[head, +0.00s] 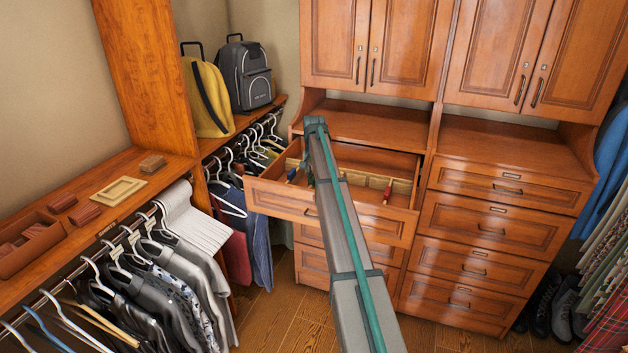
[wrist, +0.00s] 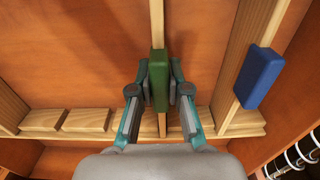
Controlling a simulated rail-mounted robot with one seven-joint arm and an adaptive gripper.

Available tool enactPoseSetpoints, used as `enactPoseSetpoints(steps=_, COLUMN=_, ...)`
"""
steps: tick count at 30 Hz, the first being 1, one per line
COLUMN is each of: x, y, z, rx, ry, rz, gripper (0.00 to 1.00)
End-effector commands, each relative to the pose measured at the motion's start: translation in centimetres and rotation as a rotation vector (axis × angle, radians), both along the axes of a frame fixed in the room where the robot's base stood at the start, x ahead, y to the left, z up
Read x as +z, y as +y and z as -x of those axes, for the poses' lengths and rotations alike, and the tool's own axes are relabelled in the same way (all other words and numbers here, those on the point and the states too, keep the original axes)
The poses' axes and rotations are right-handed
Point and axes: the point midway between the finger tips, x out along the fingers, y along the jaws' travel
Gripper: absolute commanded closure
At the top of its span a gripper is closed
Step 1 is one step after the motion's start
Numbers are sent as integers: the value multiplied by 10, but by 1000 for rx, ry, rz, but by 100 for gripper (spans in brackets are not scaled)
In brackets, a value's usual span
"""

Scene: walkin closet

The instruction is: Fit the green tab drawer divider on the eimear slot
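The green tab (wrist: 159,82) stands on a thin wooden divider (wrist: 157,20) in the middle of the wrist view. My gripper (wrist: 160,85) has one finger on each side of the tab and looks shut on it. The divider's near end comes to the slotted wooden strip (wrist: 85,120) along the drawer wall; I cannot tell whether it is seated in a gap. No name for the eimear slot is readable. In the head view my arm hides much of the open drawer (head: 280,200) and the green tab.
A divider with a blue tab (wrist: 260,77) stands to the right in the wrist view. A red tab (head: 388,190) shows in the drawer's right part. Hangers with clothes (head: 240,160) crowd the drawer's left side. Cabinet doors (head: 375,45) and a shelf (head: 365,125) are above it.

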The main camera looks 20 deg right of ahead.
Motion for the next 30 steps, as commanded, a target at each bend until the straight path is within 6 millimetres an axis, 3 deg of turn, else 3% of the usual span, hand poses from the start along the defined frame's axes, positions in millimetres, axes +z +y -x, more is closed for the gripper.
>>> enactPoseSetpoints(steps=11, x=3, y=0, z=0, rx=0, ry=0, rz=0, gripper=100)
enactPoseSetpoints(steps=30, x=32, y=0, z=0, rx=0, ry=0, rz=0, gripper=100)
